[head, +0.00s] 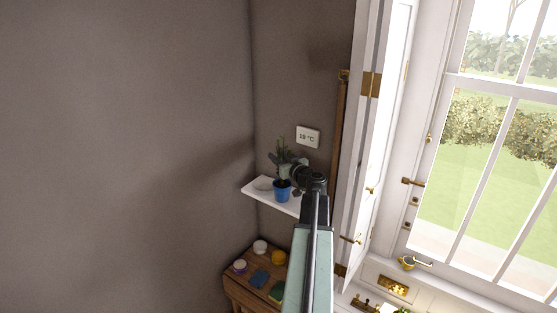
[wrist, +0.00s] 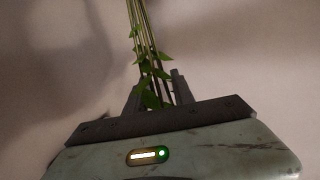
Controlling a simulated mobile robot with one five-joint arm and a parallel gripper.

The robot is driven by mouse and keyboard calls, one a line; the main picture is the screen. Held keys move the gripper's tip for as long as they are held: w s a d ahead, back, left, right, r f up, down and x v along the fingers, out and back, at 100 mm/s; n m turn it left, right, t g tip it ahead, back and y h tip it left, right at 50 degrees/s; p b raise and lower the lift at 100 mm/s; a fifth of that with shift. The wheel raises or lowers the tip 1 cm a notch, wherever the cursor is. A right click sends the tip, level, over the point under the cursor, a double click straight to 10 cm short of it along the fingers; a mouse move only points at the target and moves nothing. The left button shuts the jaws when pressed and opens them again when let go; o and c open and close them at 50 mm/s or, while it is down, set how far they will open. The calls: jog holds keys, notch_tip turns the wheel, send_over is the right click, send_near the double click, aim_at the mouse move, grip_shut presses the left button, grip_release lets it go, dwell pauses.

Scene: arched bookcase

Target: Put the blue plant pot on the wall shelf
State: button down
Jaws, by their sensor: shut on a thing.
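The blue plant pot (head: 282,191) holds a leafy green plant and looks upright. In the head view it overlaps the white wall shelf (head: 256,195); I cannot tell if its base rests on the shelf or is just above it. My gripper (head: 297,166) is at the plant, above and right of the pot. In the wrist view, my gripper (wrist: 158,90) is shut around the plant's green stems (wrist: 148,50). The pot itself is hidden there.
A pale bowl (head: 263,183) sits on the shelf left of the pot. Below is a wooden table (head: 237,284) with several small items, including a yellow one (head: 279,257). A white shutter (head: 372,150) stands to the right.

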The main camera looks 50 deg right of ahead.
jog(key=shift+f, duration=0.15)
jog(key=c, duration=1.1)
grip_release()
jog(key=v, duration=1.2)
jog(key=shift+a, duration=0.1)
